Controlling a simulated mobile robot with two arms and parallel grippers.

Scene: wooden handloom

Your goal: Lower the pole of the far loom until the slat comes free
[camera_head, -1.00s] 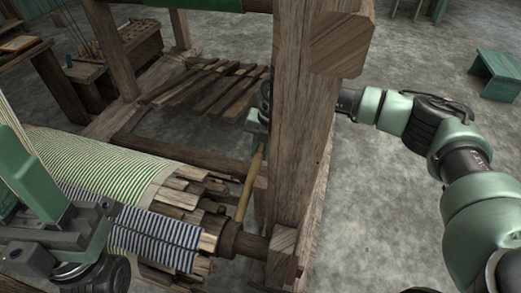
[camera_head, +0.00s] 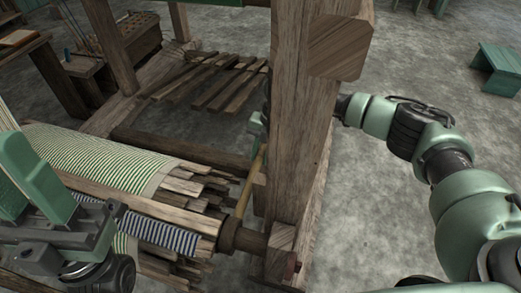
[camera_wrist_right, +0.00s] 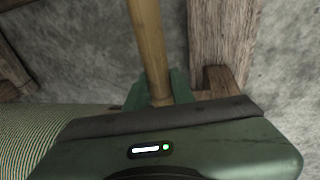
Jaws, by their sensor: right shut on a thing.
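The pole (camera_head: 248,187) is a light brown rod rising from the hub (camera_head: 240,238) at the right end of the striped cloth roll (camera_head: 95,155). My right gripper (camera_head: 258,128) is mostly hidden behind the thick post. The right wrist view shows this gripper (camera_wrist_right: 158,90) shut around the pole (camera_wrist_right: 149,42). A long bare wooden slat (camera_head: 150,207) lies along the roll, between the green-striped cloth and the dark-striped cloth. I cannot tell whether it is loose.
A thick upright post (camera_head: 298,140) stands between the roll and my right arm. Several treadle slats (camera_head: 215,82) lie behind on the floor. A green bench (camera_head: 500,68) stands at the far right.

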